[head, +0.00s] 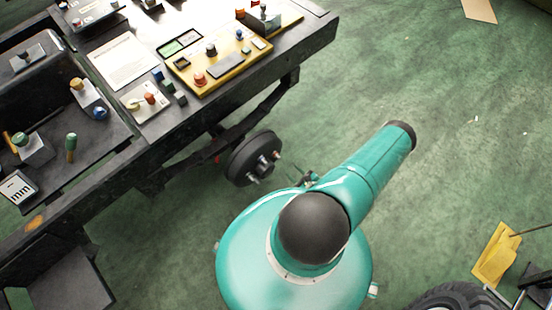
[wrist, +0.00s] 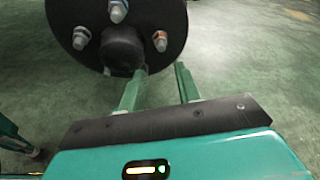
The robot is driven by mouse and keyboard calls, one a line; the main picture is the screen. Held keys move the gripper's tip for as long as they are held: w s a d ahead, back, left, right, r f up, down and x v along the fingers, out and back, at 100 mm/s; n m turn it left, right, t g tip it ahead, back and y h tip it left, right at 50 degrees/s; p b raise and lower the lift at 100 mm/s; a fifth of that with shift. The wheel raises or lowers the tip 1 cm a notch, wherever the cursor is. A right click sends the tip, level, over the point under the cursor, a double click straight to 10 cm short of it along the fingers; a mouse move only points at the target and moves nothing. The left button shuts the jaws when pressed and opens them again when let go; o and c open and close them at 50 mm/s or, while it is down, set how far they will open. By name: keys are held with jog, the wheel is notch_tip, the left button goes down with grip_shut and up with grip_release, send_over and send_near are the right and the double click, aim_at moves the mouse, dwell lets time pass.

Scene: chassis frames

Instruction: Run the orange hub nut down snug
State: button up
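A dark round wheel hub (head: 253,158) sits at the side of the chassis, with studs and nuts on its face. In the wrist view the hub (wrist: 62,14) fills the upper left, its dark round centre boss facing me. The nut at its right (wrist: 160,41) shows an orange-red tint and looks like the orange hub nut. Other nuts sit at the top (wrist: 117,11) and left (wrist: 81,38). My gripper (wrist: 160,70) is open and empty, its two green fingers apart just below the orange nut. The left fingertip overlaps the boss edge; contact cannot be told.
The dark chassis frame (head: 292,62) runs above and left of the hub, carrying a yellow panel (head: 205,88) and small parts. A yellow object (head: 496,255) and a tyre (head: 452,297) lie at lower right.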

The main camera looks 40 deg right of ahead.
aim_at(277, 156)
jog(key=x, duration=1.3)
jog(key=shift+r, duration=0.1)
jog(key=shift+c, duration=0.2)
jog(key=c, duration=0.7)
